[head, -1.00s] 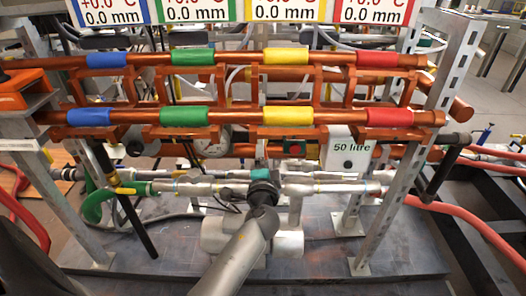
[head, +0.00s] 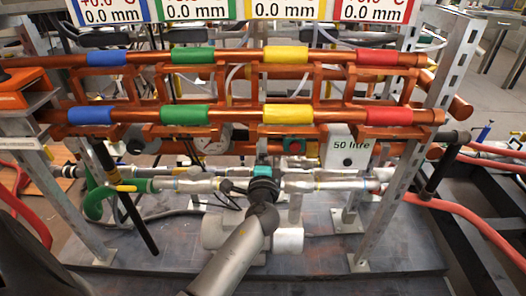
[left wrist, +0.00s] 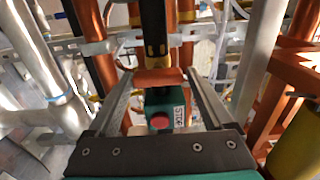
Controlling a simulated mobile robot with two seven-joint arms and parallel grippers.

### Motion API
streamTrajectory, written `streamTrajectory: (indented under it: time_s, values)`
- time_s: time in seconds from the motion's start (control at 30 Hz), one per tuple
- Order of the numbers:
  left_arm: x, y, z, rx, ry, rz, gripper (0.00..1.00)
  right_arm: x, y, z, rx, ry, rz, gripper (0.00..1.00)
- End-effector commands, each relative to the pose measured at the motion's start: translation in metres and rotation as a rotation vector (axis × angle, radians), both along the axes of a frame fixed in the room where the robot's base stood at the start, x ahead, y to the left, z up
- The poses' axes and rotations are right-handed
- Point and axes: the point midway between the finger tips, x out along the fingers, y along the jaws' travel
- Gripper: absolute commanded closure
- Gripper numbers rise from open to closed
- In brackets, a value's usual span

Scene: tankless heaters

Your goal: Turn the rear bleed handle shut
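I cannot tell for certain which part is the rear bleed handle. In the left wrist view a black bar with yellow marks (left wrist: 156,35) hangs upright ahead of my left gripper (left wrist: 160,76). An orange part (left wrist: 160,78) shows between the fingertips, and I cannot tell whether they touch it. The fingers are apart and hold nothing I can see. In the head view my left arm reaches in from the bottom, its teal-banded wrist (head: 262,172) below the lower copper pipe; the fingers are hidden there. My right gripper is out of view.
A green box with a red stop button (left wrist: 160,119) lies beyond the fingers; it also shows in the head view (head: 295,147). Copper pipes (head: 235,114) with coloured sleeves cross above the wrist. Slanted metal posts (head: 390,205) and a red hose (head: 460,220) stand at right.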

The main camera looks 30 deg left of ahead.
Motion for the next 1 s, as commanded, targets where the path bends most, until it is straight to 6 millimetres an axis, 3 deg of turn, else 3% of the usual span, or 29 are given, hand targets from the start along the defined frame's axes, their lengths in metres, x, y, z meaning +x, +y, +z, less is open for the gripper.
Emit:
streamTrajectory:
  time_s: [0.13,0.53,1.0]
  values:
    - [0.000,0.000,-0.001,-0.001,0.001,0.001,0.00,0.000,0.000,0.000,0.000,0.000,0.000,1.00]
    - [-0.012,-0.007,-0.003,-0.004,0.006,0.000,0.00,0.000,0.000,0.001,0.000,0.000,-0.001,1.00]
    - [-0.090,-0.054,-0.002,-0.005,0.005,0.001,0.00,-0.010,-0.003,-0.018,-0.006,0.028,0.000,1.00]
